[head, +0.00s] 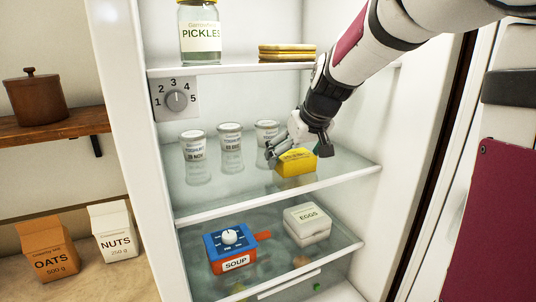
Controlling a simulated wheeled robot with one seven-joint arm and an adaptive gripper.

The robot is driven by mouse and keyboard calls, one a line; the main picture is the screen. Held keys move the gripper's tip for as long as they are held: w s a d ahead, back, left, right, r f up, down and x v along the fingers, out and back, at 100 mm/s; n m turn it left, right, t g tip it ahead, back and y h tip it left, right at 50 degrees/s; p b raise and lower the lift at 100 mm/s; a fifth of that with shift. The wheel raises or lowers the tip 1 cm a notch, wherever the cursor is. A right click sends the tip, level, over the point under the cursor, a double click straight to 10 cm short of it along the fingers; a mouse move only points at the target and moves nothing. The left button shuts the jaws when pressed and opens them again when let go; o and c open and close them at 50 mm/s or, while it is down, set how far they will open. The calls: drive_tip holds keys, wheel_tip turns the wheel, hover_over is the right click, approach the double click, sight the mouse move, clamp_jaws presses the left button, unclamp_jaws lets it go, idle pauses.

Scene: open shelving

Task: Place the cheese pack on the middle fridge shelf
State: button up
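The yellow cheese pack (296,163) is at the middle fridge shelf (345,182), toward its right part. I cannot tell whether it rests on the glass or is just above it. My gripper (297,152) reaches in from the upper right and is right at the pack, with fingers at its left and upper right. The fingers partly hide the top of the pack. Whether they grip it or are apart from it is not clear.
Several yoghurt jars (231,139) stand left of my gripper on the same shelf. Above are a pickle jar (200,35) and a yellow stack (287,52). Below are a soup box (231,249) and an egg box (307,223). The shelf's front left is clear.

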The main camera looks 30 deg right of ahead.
drive_tip(key=shift+s+r, duration=0.1)
drive_tip(key=shift+r, duration=0.35)
drive_tip(key=v, duration=0.7)
drive_tip(key=s+a+f, duration=0.3)
drive_tip(key=s+a, duration=0.4)
drive_tip(key=s, duration=0.4)
drive_tip(key=s+a+f+g, duration=0.1)
drive_tip(key=s+a+f, duration=0.3)
drive_tip(key=s+a, duration=0.3)
drive_tip(key=s, duration=0.4)
drive_tip(key=shift+f+n, duration=0.3)
drive_tip(key=shift+s, duration=0.1)
drive_tip(key=shift+c, duration=0.4)
